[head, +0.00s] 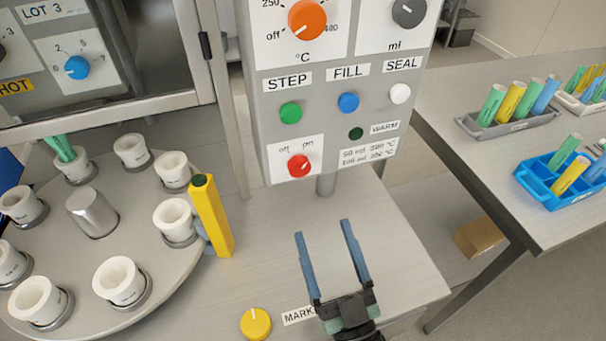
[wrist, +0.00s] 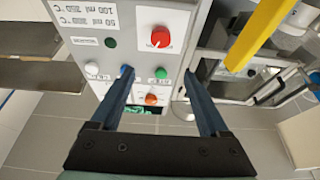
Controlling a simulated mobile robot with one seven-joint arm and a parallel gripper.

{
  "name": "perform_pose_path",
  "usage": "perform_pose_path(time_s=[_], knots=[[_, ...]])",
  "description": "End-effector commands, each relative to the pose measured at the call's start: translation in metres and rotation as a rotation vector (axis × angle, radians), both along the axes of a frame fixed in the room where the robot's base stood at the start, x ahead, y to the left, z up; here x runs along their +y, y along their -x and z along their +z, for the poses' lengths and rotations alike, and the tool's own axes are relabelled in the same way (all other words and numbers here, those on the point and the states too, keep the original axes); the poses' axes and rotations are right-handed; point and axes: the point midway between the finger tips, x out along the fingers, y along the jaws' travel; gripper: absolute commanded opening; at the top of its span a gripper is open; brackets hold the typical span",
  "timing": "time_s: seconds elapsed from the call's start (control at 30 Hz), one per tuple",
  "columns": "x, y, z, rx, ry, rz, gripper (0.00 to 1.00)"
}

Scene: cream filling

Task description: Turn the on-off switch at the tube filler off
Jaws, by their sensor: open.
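The on-off switch (head: 299,166) is a red round knob at the lower left of the grey tube filler panel (head: 262,115). Its white mark seems to point up and right, toward the "on" label. In the wrist view, which shows the panel upside down, the red switch (wrist: 161,38) is at the top middle. My gripper (head: 322,227) is open and empty, its two blue fingers apart, below the panel and over the bench. In the wrist view my gripper (wrist: 158,71) points toward the panel and touches nothing that I can see.
A yellow post (head: 212,217) stands left of the panel, beside a turntable (head: 130,235) with several white cups. A yellow knob (head: 256,323) is on the bench near my gripper. A metal support (head: 326,185) is under the panel. Tube racks (head: 510,127) stand on the right table.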

Motion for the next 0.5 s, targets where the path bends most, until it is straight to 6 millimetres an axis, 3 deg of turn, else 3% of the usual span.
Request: perform_pose_path(time_s=[0.3, 0.5], knots=[[0.021, -0.066, 0.001, -0.003, -0.001, 0.001, 0.79], [0.031, -0.096, 0.014, -0.003, 0.002, 0.000, 0.79]])
